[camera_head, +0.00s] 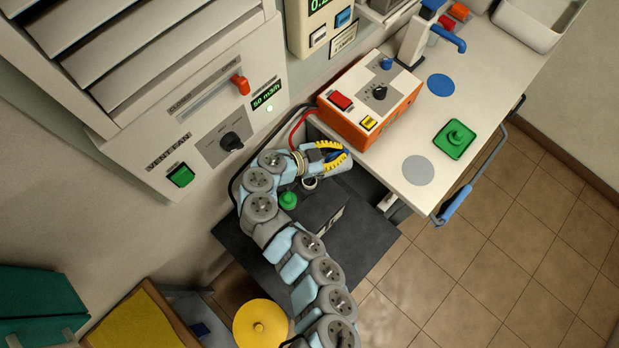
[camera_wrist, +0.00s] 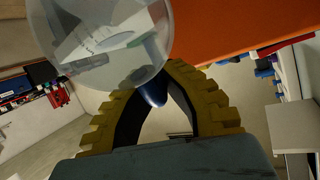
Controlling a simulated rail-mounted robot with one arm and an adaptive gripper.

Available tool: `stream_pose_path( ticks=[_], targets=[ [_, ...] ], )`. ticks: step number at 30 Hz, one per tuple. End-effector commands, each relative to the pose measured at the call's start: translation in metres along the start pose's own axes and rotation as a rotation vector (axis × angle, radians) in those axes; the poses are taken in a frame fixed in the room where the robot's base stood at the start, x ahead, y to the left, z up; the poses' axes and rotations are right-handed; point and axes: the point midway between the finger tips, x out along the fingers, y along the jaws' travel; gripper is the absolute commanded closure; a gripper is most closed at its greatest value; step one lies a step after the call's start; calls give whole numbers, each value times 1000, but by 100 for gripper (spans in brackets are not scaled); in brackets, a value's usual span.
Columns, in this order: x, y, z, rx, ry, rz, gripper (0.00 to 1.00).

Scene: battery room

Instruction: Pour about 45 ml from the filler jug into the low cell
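My gripper (camera_head: 335,155) with yellow-and-black fingers is above the dark battery block (camera_head: 262,240), beside the orange box. In the wrist view the fingers (camera_wrist: 172,75) close in around a dark blue handle-like part (camera_wrist: 152,92). A clear round vessel, apparently the filler jug (camera_wrist: 105,72), is just beyond the fingers at upper left. Its liquid level cannot be made out. In the head view a small pale ring (camera_head: 310,184) shows just below the gripper; I cannot tell whether it is jug or cell opening. A green cap (camera_head: 288,200) sits on the block to its left. My arm hides much of the block.
An orange control box (camera_head: 370,103) stands close beside the gripper on the white bench (camera_head: 480,100). A green tray (camera_head: 446,150) holds a green cap (camera_head: 458,135). Grey (camera_head: 418,169) and blue discs (camera_head: 441,85) mark the bench. The vent panel (camera_head: 225,130) is at left.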

Motion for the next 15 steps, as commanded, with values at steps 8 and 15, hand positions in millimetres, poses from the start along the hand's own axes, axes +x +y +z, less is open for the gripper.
stream_pose_path(
  ticks=[8,15],
  targets=[
    [2,-1,1,0,3,-1,100],
    [0,-2,1,-1,33,-8,100]
  ],
)
